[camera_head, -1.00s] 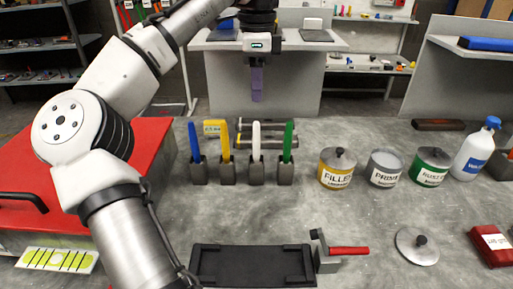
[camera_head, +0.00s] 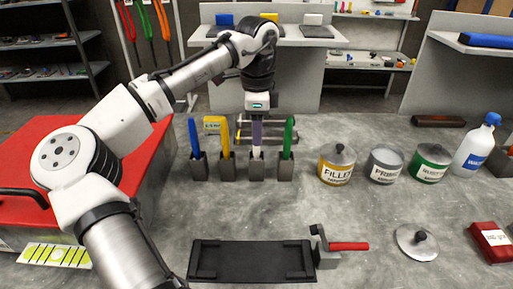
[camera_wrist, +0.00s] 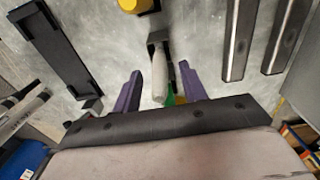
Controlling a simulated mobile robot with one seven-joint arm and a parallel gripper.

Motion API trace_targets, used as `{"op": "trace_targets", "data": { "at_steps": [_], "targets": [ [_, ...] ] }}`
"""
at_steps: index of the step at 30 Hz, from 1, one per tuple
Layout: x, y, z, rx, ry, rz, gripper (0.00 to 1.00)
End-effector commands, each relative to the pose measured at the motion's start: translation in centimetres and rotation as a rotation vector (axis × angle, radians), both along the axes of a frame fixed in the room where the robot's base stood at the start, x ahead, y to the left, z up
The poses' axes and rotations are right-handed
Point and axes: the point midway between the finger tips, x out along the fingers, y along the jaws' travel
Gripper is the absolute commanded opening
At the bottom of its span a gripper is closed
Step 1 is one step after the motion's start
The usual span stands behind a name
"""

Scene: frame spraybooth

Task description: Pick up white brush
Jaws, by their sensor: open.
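The white brush (camera_head: 257,154) stands upright in a small dark holder (camera_head: 257,171) on the grey bench, third from the left in a row of brushes. My gripper (camera_head: 257,143) points straight down over it, with its purple fingers hiding most of the white handle in the head view. In the wrist view the white brush (camera_wrist: 160,82) lies between the two parted purple fingers (camera_wrist: 160,76), with a gap to each side. The gripper is open and holds nothing.
Beside it stand a blue brush (camera_head: 194,138), a yellow brush (camera_head: 225,138) and, close on the right, a green brush (camera_head: 288,138). Grey bars (camera_head: 270,140) lie behind. Cans stand right, including the filler can (camera_head: 336,168). A black tray (camera_head: 250,260) lies in front.

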Motion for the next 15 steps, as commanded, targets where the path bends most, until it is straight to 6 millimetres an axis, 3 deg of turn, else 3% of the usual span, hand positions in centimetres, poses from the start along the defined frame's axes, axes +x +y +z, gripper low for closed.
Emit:
{"op": "trace_targets", "data": {
  "at_steps": [5, 15],
  "targets": [
    [0.0, -0.01, 0.0, 0.0, 0.0, 0.0, 0.41],
    [-0.01, -0.02, 0.03, 0.0, 0.0, -0.001, 0.0]
  ]
}}
